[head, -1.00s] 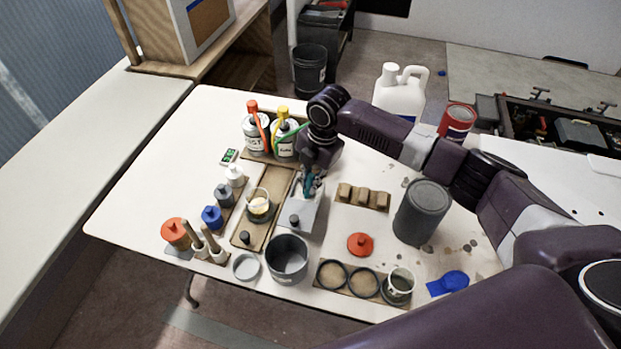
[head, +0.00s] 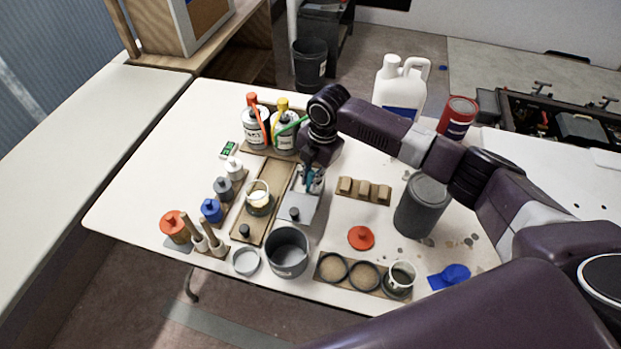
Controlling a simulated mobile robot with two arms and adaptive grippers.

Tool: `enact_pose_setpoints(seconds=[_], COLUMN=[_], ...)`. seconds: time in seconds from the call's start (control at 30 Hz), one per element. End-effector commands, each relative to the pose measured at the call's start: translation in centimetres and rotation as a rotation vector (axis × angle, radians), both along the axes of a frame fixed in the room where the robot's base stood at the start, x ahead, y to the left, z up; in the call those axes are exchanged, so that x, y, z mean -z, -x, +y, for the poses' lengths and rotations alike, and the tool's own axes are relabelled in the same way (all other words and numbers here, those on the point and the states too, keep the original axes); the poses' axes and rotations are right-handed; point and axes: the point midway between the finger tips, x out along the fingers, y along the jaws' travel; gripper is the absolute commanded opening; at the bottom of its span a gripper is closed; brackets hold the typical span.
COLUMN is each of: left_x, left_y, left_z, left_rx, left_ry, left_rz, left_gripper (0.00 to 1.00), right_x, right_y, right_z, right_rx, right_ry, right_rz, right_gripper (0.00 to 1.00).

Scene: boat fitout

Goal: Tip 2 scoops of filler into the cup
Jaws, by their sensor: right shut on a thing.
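My right gripper (head: 311,181) points down at the far end of a grey box (head: 303,206) with a black knob, near the middle of the table. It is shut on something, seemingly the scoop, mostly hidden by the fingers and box. Another cup (head: 402,275) with dark contents stands at the front right, in a rack with two dark rings. I cannot make out the filler. My left gripper is not in view.
An open grey pot (head: 288,252) stands in front of the box. A dark grey can (head: 422,205) and wooden blocks (head: 364,190) are to the right. Labelled bottles (head: 285,132) stand behind the cup. Small bottles line the left. The table's left part is clear.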

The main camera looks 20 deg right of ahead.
Motion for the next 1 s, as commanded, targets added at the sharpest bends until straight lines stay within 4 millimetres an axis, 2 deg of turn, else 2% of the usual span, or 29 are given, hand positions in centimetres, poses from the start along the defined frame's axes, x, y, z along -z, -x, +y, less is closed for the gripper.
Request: enact_pose_setpoints(seconds=[1.0], left_x=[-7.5], left_y=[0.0], left_z=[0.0], left_rx=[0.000], left_ry=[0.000], left_rz=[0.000], left_gripper=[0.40], right_x=[-7.9], right_y=[0.0], right_z=[0.0], right_rx=[-0.001], right_ry=[0.000], right_rz=[-0.001], right_gripper=[0.00])
